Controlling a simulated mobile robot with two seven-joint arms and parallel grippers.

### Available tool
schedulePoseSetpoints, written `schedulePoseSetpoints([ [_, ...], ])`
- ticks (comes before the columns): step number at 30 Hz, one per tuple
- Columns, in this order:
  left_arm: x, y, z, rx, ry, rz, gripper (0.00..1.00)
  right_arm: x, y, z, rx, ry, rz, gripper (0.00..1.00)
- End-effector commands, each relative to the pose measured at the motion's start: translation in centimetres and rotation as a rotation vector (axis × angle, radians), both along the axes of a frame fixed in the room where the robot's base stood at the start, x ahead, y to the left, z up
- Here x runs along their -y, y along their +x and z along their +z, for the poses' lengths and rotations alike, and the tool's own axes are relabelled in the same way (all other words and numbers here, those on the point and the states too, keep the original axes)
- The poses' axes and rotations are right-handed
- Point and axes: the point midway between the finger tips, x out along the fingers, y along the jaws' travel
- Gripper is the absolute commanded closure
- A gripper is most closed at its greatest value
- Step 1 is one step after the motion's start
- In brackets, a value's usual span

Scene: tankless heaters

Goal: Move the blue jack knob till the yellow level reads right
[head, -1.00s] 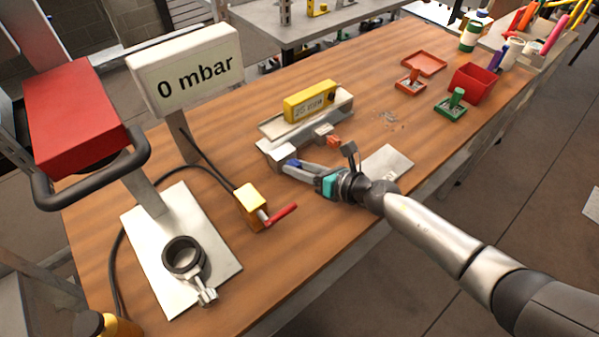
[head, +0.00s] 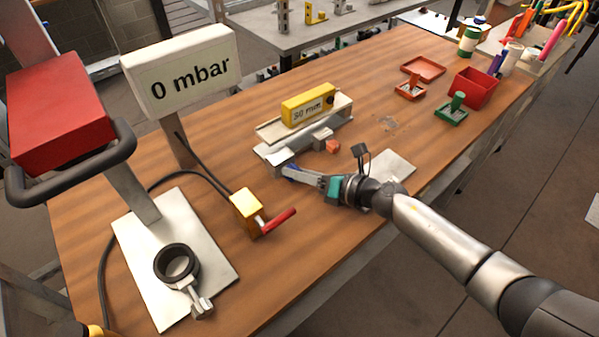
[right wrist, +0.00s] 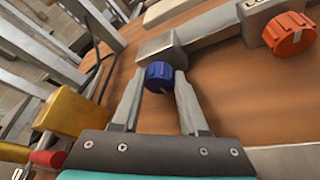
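The yellow level (head: 309,103) lies on a grey metal rail (head: 340,109); its small display seems to read 30 mm. The blue jack knob (right wrist: 159,77) sits on a grey block at the rail's near left end. In the head view it is mostly hidden by the fingers. My right gripper (head: 291,171) reaches it from the right. In the right wrist view its two fingers lie on either side of the knob and appear closed on it. An orange knob (right wrist: 290,34) sits on another block to the right, apart from the fingers. My left gripper is out of view.
A yellow valve box with a red handle (head: 278,221) stands left of my right gripper. A display (head: 184,76) reads 0 mbar beside a red box (head: 58,117). A white plate (head: 393,168) lies near my right wrist. Red and green containers stand farther right.

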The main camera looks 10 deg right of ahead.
Motion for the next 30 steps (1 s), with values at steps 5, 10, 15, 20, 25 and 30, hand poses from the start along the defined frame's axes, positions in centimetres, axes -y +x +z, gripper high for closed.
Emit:
schedulePoseSetpoints([
  [5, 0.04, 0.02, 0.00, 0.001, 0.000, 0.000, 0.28, -0.01, -0.06, -0.06, -0.001, -0.002, 0.001, 0.38],
  [10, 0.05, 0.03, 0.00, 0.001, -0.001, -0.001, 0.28, 0.02, -0.02, -0.07, 0.000, -0.002, 0.000, 0.27],
  [15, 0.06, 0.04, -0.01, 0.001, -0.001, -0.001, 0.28, 0.09, 0.01, -0.10, -0.001, -0.003, -0.001, 0.27],
  [20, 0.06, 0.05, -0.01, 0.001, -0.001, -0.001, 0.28, 0.14, 0.04, -0.13, 0.000, -0.004, -0.003, 0.27],
  [25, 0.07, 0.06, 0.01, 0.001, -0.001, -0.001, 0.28, 0.18, 0.04, -0.14, 0.000, -0.005, -0.004, 0.27],
  [30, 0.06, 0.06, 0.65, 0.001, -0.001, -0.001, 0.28, 0.13, -0.01, 0.03, 0.022, -0.040, -0.003, 0.27],
])
